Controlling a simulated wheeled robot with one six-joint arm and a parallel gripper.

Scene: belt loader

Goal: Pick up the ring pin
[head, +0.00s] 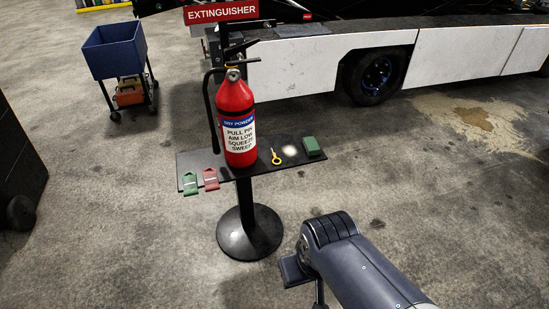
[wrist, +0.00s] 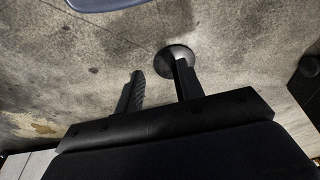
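The ring pin (head: 276,157) is a small yellow pin with a ring at its lower end. It lies on the dark shelf (head: 292,160) of a stand, just right of the red extinguisher (head: 237,120). My gripper shows in the wrist view (wrist: 159,88) with its two dark fingers apart and nothing seen between them. In the head view my arm comes in at the lower right, and the gripper end is low, in front and to the right of the stand, apart from the pin. The pin cannot be made out in the wrist view.
A green block (head: 312,147) sits right of the pin. A green tag (head: 190,184) and a red tag (head: 211,179) lie at the shelf's left end. The stand has a round black base (head: 250,235). A blue cart (head: 115,50) and a white vehicle (head: 450,55) stand behind.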

